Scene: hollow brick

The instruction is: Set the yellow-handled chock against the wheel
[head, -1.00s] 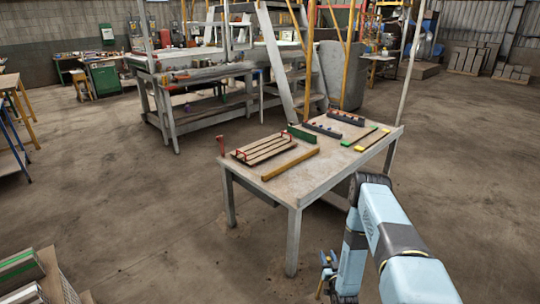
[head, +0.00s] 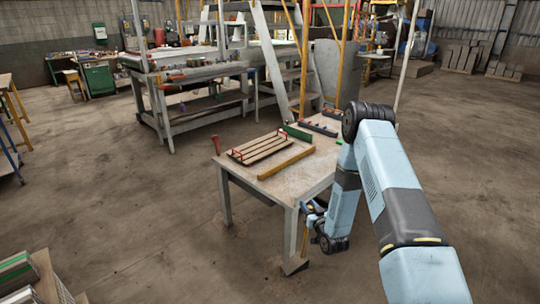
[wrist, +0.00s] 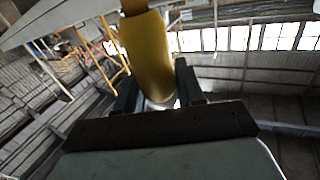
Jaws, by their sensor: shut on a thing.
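In the wrist view my gripper (wrist: 156,90) is shut on a thick yellow handle (wrist: 150,55), with a dark finger on each side. A thin yellow strip, seemingly the same handle (head: 304,238), shows below the gripper in the head view. A grey wedge (head: 294,266), which looks like the chock body, is under it by the foot of the table leg. I cannot tell whether it touches the floor. I make out no wheel.
The worktable (head: 290,185) carries a slatted rack with red handles (head: 262,148), a yellow bar (head: 286,163) and a green block (head: 298,133). A larger bench (head: 190,105) and a ladder stand behind.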

